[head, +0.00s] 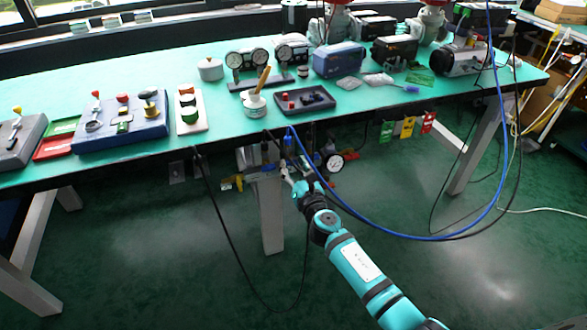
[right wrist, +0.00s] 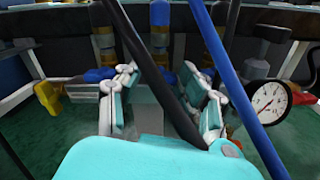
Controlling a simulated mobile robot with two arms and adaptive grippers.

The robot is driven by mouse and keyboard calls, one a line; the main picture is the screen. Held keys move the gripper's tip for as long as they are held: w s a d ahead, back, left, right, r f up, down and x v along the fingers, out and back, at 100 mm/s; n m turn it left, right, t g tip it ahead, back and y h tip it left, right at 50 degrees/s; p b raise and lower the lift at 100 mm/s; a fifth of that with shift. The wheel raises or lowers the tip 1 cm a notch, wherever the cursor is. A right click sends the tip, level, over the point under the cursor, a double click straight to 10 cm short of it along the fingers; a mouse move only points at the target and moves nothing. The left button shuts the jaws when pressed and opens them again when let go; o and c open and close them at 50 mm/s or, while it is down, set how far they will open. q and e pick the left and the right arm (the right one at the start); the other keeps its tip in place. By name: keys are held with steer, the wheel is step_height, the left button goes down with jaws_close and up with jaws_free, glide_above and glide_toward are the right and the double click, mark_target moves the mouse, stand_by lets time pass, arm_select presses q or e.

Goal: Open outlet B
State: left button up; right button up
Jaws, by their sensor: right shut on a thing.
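Under the front edge of the table hangs a valve assembly (head: 250,158) with brass and blue fittings. A yellow handle (right wrist: 48,97) shows at its left end, also in the head view (head: 238,183). I cannot read any outlet label. My right gripper (head: 297,181) reaches in from below right at the assembly. In the right wrist view my right gripper (right wrist: 163,105) has its fingers on either side of a grey part, partly hidden by a black hose (right wrist: 160,80). It is shut on a part of the assembly; which part, I cannot tell. My left gripper is not in view.
A pressure gauge (right wrist: 268,102) sits right of the fingers. A blue hose (right wrist: 235,85) crosses close to the gripper. The green table (head: 230,135) above carries gauges, switch boxes and tools.

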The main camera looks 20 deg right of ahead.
steer(key=m, duration=0.4)
steer(key=shift+m+b, duration=0.3)
steer(key=shift+b, duration=0.1)
steer(key=m, duration=0.4)
steer(key=shift+d+m, duration=0.1)
steer(key=shift+m, duration=0.2)
steer(key=m, duration=0.4)
steer(key=shift+m, duration=0.8)
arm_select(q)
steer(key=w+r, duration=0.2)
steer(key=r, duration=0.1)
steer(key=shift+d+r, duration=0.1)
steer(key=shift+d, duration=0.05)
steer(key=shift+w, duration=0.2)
